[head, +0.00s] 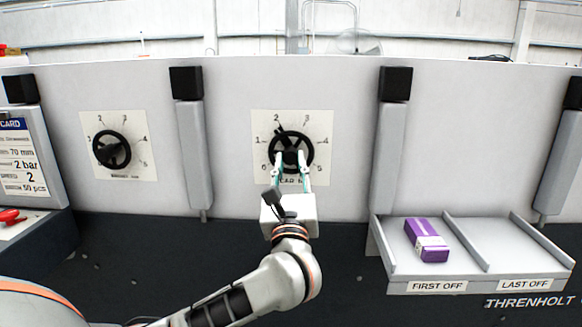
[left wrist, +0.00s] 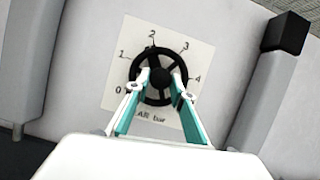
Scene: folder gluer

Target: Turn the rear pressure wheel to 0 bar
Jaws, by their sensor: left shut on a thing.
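The rear pressure wheel (head: 306,138) is a black spoked handwheel on a white dial plate (head: 322,122) in the middle of the light grey panel. The plate has numbers around the wheel and reads "EAR bar" below, partly covered. A small dark mark on the rim sits by the 2, also in the left wrist view. My left gripper (head: 290,158) reaches the wheel from below, its teal and white fingers shut on the hub area. The left wrist view shows the fingertips (left wrist: 160,76) on either side of the black hub (left wrist: 161,79). My right gripper is not in view.
A similar black wheel (head: 112,150) on its own dial plate is at the left. Grey posts (head: 192,150) and (head: 392,150) flank the middle panel. A tray (head: 480,270) with a purple box (head: 425,240) juts out at the lower right. A setting card (head: 25,160) is far left.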

